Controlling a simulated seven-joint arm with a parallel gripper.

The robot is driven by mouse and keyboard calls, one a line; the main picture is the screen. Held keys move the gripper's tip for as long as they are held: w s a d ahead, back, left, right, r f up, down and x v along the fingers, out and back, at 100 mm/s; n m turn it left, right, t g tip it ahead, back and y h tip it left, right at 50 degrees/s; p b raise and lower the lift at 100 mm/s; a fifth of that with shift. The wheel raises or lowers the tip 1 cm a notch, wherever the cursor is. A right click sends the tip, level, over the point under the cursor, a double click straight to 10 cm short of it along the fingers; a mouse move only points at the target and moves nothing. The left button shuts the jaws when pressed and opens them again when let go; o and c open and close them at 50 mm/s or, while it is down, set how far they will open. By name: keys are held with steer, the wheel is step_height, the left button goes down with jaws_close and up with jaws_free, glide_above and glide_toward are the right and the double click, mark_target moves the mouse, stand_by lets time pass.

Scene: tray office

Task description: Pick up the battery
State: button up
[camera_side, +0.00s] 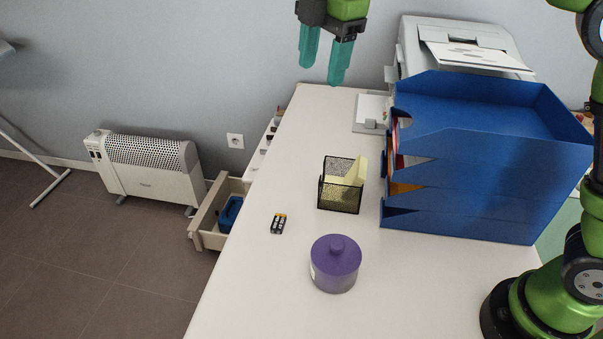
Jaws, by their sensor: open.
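The battery (278,224) is a small dark block with an orange end. It lies on the white table, near the left edge, to the left of a black mesh holder. My gripper (322,72) has two teal fingers pointing down, held apart with nothing between them. It is high in the picture, above and well away from the battery, over the far part of the table. The battery is in plain view.
A purple lidded jar (335,264) stands close to the battery, lower right. The mesh holder (341,191) contains yellow paper. Blue stacked trays (470,180) and a printer (460,45) fill the right and back. An open drawer (212,215) juts out left of the table (255,290).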

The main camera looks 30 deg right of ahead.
steer(key=w+a+f+n+g, duration=0.2)
steer(key=w+a+f+n, duration=0.25)
steer(key=a+n, duration=0.25)
glide_toward(278, 221)
steer(key=shift+n, duration=0.3)
steer(key=f, duration=0.8)
steer(key=shift+s+a+f, duration=0.15)
steer(key=shift+s+f, duration=0.05)
steer(key=shift+f, duration=0.05)
steer(key=shift+c, duration=0.4)
jaws_close()
steer(key=shift+r, duration=0.1)
step_height(278, 221, up, 10)
